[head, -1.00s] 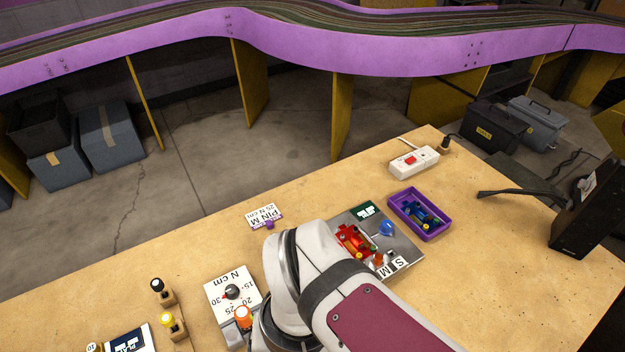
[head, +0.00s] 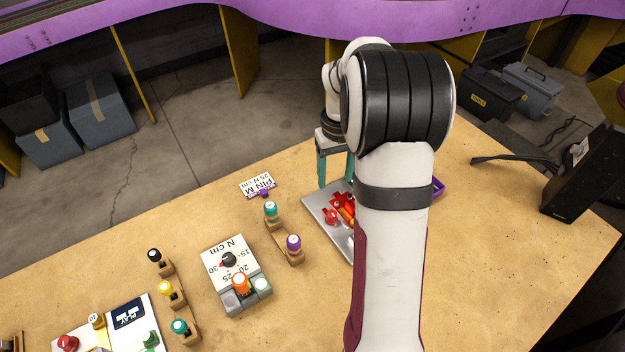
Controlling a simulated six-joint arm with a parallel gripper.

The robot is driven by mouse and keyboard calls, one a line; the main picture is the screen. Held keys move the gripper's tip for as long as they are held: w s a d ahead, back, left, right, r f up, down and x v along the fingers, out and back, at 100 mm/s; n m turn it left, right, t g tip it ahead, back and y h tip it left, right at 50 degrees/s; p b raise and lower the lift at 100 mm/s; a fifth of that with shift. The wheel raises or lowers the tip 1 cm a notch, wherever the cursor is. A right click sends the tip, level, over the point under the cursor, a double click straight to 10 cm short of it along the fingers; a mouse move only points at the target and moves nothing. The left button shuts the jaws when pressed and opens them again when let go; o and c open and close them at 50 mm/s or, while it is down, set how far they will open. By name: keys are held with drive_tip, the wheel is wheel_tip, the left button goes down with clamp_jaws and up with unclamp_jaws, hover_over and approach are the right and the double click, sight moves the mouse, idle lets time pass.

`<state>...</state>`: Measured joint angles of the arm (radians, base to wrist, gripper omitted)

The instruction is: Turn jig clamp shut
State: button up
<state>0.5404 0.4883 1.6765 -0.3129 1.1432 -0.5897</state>
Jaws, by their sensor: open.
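The jig is a grey metal plate (head: 318,208) on the wooden bench, with a red car body (head: 344,207) and a round red part (head: 330,217) on it. I cannot tell whether this red part is the jig clamp. My arm hides the right side of the plate, and no blue knob shows there. My gripper (head: 336,184) points down with its teal fingers apart, over the far edge of the plate. It appears empty. The gap between the fingertips and the plate is hard to judge.
A holder with teal (head: 271,211) and purple (head: 293,244) drivers stands left of the jig. A PIN M card (head: 258,185) lies behind. A purple tray (head: 438,187) is mostly hidden behind my arm.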

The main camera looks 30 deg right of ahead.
sight(332, 212)
wheel_tip(332, 212, down, 13)
drive_tip(key=shift+f, duration=0.1)
clamp_jaws()
idle(0.3)
